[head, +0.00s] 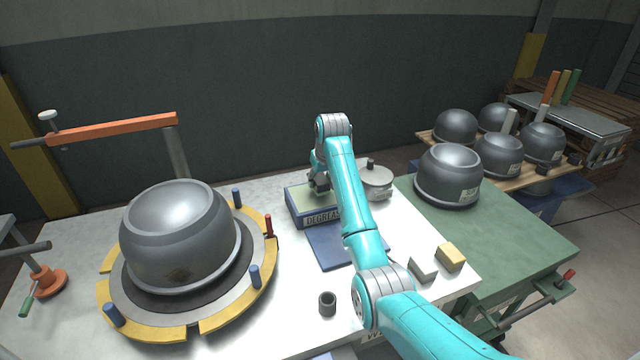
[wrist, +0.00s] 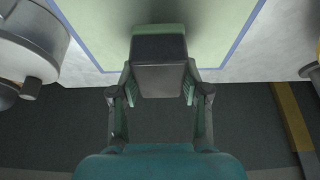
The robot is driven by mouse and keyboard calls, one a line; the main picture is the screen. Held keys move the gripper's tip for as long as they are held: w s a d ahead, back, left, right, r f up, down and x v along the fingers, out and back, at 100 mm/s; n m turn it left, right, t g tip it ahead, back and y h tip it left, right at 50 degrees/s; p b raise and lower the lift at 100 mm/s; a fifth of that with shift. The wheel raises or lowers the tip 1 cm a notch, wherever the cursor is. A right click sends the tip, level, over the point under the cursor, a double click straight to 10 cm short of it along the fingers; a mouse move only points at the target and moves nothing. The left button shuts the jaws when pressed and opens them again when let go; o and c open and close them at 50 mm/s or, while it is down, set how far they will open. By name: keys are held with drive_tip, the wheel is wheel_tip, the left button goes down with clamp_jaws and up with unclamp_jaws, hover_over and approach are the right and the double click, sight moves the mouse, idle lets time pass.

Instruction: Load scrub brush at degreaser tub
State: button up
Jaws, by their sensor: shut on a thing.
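The degreaser tub (head: 297,215) is a blue box with a pale green top surface and a lettered front, at the back middle of the white table. My gripper (head: 318,182) is over the tub, partly hidden by my arm. In the wrist view my gripper (wrist: 160,88) is shut on a dark grey block, seemingly the scrub brush (wrist: 160,50), with its fingers on both sides. The brush lies over the tub's green surface (wrist: 95,25), inside a blue outline. Its underside is hidden, so I cannot tell whether it touches the green surface.
A lidded metal pot (head: 378,182) stands right of the tub; a blue mat (head: 328,248) lies in front. A large grey dome (head: 180,235) sits on a yellow-edged ring at left. A small dark cup (head: 327,303), grey block (head: 423,268) and yellow block (head: 450,257) are nearer the front.

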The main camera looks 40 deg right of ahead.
sight(318, 175)
drive_tip(key=shift+r, duration=2.5)
